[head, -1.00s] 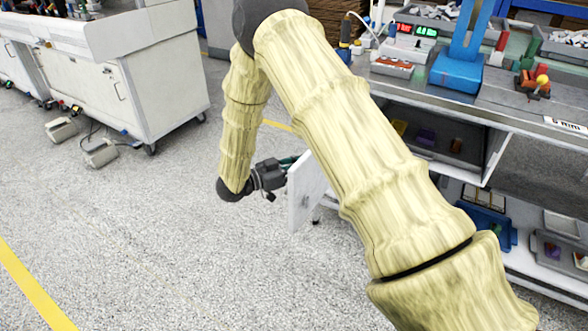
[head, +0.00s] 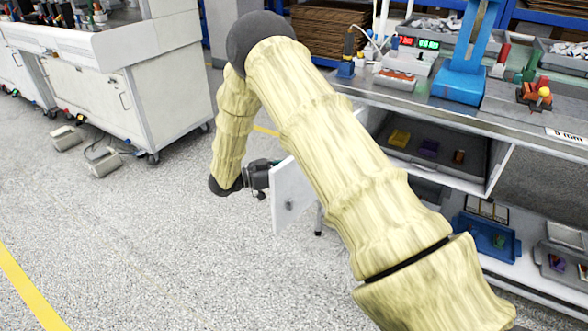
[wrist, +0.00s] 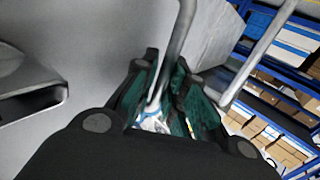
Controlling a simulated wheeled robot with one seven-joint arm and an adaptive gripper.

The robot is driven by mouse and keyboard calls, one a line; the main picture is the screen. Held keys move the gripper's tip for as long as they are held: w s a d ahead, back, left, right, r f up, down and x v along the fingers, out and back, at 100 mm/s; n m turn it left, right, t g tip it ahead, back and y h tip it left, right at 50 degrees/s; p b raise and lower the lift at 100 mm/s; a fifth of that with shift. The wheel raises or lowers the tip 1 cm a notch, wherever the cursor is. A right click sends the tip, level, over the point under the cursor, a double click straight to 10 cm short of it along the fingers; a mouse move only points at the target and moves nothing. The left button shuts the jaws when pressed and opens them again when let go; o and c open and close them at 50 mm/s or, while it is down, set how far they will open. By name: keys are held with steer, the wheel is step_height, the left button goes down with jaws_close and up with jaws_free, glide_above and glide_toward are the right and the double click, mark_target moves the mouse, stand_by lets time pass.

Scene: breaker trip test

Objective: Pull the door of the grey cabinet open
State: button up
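A light grey door panel (head: 293,192) stands out from the bench to the left of my arm in the head view, with a small dark round spot on its face. The cabinet body behind it is hidden by my arm. My gripper (head: 270,174) is at the door's left edge, its fingers partly hidden by the panel. In the wrist view my gripper's dark green finger pads (wrist: 165,95) are close together around a slim metal handle bar (wrist: 181,35). A plain grey surface (wrist: 95,45) fills the left of that view.
The workbench (head: 415,100) with trays and devices stands to the right, with open shelves below. A white cart (head: 150,85) stands at the back left, with grey pedals (head: 103,162) on the floor near it. The speckled floor left of the door is clear.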

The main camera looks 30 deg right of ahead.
steer(key=shift+o, duration=1.1)
steer(key=shift+a, duration=0.15)
steer(key=v, duration=1.2)
